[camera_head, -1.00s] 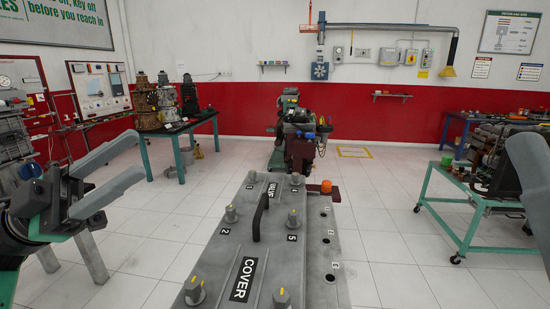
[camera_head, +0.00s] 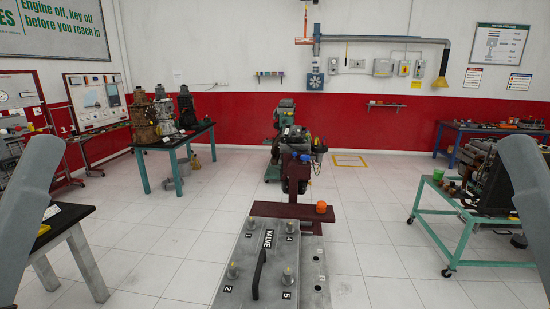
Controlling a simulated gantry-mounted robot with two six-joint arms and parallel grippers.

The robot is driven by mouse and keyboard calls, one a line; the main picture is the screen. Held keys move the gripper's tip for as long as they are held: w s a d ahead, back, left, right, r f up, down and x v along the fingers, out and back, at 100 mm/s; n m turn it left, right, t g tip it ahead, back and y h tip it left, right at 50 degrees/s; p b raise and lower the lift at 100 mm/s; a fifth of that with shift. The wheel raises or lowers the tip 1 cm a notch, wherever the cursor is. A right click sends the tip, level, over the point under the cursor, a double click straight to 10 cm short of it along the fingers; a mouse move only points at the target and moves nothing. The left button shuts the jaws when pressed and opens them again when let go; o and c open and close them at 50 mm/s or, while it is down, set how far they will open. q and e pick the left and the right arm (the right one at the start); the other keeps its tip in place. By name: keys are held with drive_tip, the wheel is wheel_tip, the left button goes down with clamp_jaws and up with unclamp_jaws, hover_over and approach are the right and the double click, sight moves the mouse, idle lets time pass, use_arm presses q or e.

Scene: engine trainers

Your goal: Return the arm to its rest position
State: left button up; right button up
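My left arm (camera_head: 25,190) shows only as a grey link at the left edge. My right arm (camera_head: 522,185) shows as a similar grey link at the right edge. Neither gripper is in view, so what their fingers do is hidden. The grey valve cover (camera_head: 240,285) lies at the bottom middle, with a black handle (camera_head: 259,274) and numbered bolts (camera_head: 233,270) on top. No part of either arm touches the cover in this view.
An engine on a stand (camera_head: 295,160) and an orange cap (camera_head: 321,207) are beyond the cover. A black-topped table (camera_head: 70,222) is at the left, a green-framed cart (camera_head: 460,265) at the right. Engines stand on a table (camera_head: 185,140) further back.

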wheel_tip(320, 180, up, 30)
drive_tip(key=p, duration=2.7)
